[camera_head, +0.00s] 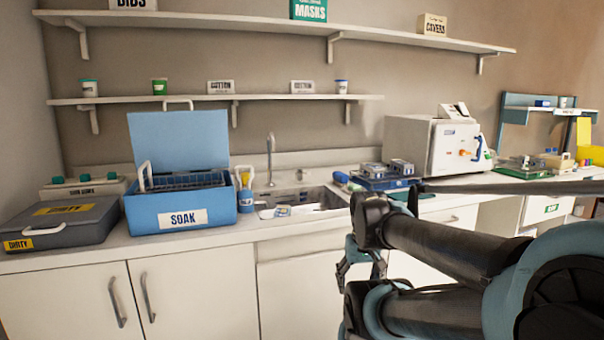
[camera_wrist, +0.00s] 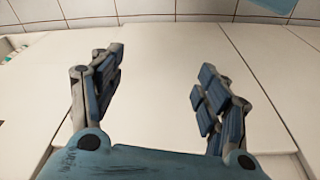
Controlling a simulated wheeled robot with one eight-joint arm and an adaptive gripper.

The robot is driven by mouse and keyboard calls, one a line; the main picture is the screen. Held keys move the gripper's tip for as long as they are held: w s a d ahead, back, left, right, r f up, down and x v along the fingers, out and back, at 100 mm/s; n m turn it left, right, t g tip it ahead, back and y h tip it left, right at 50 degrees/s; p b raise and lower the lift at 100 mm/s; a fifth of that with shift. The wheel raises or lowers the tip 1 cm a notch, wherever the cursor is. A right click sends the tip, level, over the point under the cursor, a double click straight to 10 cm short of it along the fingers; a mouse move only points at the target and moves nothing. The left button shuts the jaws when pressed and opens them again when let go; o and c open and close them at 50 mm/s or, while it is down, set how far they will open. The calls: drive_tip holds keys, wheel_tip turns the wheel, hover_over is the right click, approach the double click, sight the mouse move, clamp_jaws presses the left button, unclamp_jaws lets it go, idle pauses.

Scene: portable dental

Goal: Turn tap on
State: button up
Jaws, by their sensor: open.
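The tap (camera_head: 270,160) is a tall thin metal spout standing at the back of the sink (camera_head: 322,196), in the middle of the head view. Small fittings (camera_head: 299,175) show to the right of its base; I cannot tell which is the handle. I cannot see whether water runs. My gripper (camera_head: 362,268) hangs in front of the cabinets, below the counter edge, right of and nearer than the tap. In the wrist view my gripper (camera_wrist: 155,90) is open and empty, with its fingers wide apart before pale panels. The tap is not in the wrist view.
A blue SOAK box (camera_head: 181,208) with its lid up stands left of the sink, with a yellow-and-blue bottle (camera_head: 245,192) beside it. A grey DIRTY case (camera_head: 62,222) lies farther left. A white machine (camera_head: 432,146) and blue trays (camera_head: 385,182) stand right of the sink. Shelves hang above.

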drive_tip(key=shift+r, duration=0.1)
drive_tip(key=c, duration=0.4)
drive_tip(key=r, duration=0.3)
drive_tip(key=shift+w+a, duration=0.25)
drive_tip(key=shift+w, duration=0.05)
drive_tip(key=c, duration=0.5)
wheel_tip(320, 180, up, 33)
drive_tip(key=n+t+y, duration=0.2)
drive_tip(key=y, duration=0.1)
hover_over(303, 171)
drive_tip(key=s+d, duration=0.6)
drive_tip(key=s, duration=0.2)
drive_tip(key=x, duration=1.6)
drive_tip(key=shift+s+a+f, duration=0.15)
drive_tip(key=shift+s+f, duration=0.15)
drive_tip(key=shift+f, duration=0.2)
clamp_jaws()
